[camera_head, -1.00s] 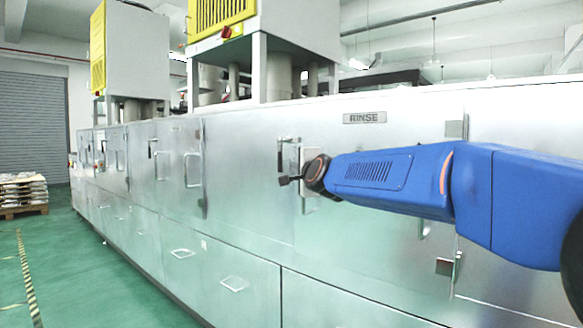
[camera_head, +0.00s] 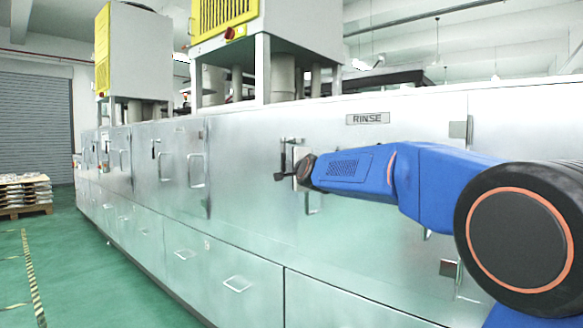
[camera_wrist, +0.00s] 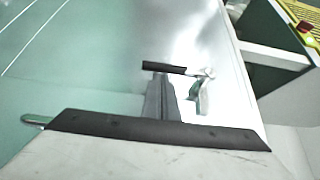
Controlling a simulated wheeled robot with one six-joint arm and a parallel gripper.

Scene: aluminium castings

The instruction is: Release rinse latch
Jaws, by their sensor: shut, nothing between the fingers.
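The RINSE sign (camera_head: 367,118) is on the steel cabinet's upper panel. Below and left of it is the rinse latch (camera_head: 284,155), a dark lever hanging down from a metal pivot. In the wrist view the latch (camera_wrist: 165,68) is a black grip running left from its bright pivot. My gripper (camera_head: 280,177) is shut and empty at the lever's lower part. In the wrist view its fingertips (camera_wrist: 160,76) end right beside the grip; I cannot tell whether they touch. My arm hides part of the door around the latch.
A U-shaped door handle (camera_head: 312,206) shows just below my arm. The steel cabinet (camera_head: 250,220) runs along to the left with more doors, handles and drawers. The green floor (camera_head: 100,285) at the left is clear. A loaded pallet (camera_head: 25,196) stands far left.

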